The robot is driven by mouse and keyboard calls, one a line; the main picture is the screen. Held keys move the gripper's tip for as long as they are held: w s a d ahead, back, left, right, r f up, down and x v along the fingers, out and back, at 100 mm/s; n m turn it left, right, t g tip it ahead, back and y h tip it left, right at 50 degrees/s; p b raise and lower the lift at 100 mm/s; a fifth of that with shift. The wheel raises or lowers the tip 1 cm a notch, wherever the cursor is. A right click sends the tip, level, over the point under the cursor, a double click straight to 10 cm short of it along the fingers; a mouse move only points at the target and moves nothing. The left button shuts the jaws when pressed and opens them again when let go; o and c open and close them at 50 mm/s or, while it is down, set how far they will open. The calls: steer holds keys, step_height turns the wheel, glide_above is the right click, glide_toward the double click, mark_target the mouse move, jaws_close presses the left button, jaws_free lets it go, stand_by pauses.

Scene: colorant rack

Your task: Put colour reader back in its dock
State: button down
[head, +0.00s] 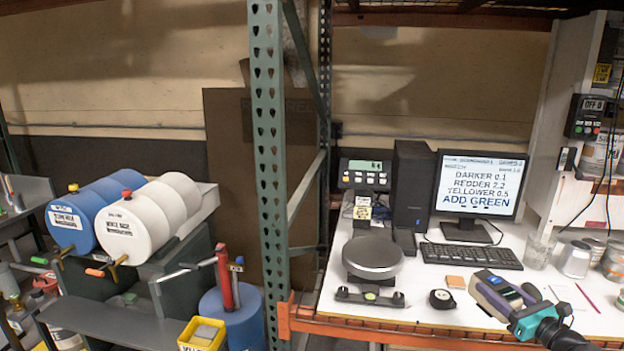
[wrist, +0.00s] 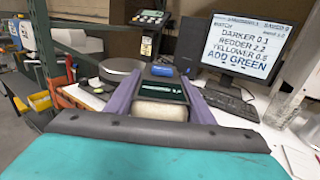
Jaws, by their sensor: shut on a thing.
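My gripper (head: 503,293) has purple fingers and a teal body, and is over the right front of the white bench. It is shut on the colour reader (head: 496,281), a dark block with a small screen. In the wrist view the reader (wrist: 161,90) sits between the two fingers, its pale rounded end towards me and a blue part at its far end. A low black holder (head: 370,298) with raised ends and a green spot lies at the bench's front left, apart from the reader. It may be the dock; I cannot tell for certain.
A round scale (head: 373,258) stands behind the black holder. A tape measure (head: 441,299) and an orange pad (head: 455,282) lie between holder and gripper. A keyboard (head: 470,256) and monitor (head: 480,185) stand behind. A green rack post (head: 268,170) rises left of the bench.

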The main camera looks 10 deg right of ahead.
steer(key=w+a+f+n+g+y+b, duration=0.15)
steer(key=w+a+f+y, duration=0.3)
steer(key=a, duration=0.65)
steer(key=w+a+f+n+g+y+b, duration=0.1)
steer(key=w+a+f+n+y+b, duration=0.25)
steer(key=w+a, duration=0.45)
steer(key=a+f+n+g+y+b, duration=0.1)
steer(key=a+f, duration=0.3)
steer(key=a, duration=0.8)
steer(key=a+f+n+g+y+b, duration=0.2)
steer(key=a+f+n+g+y, duration=0.1)
steer(key=a, duration=1)
steer(key=shift+a+f+n+g+y+b, duration=0.3)
steer(key=shift+f+g+y, duration=0.25)
steer(key=shift+f, duration=0.25)
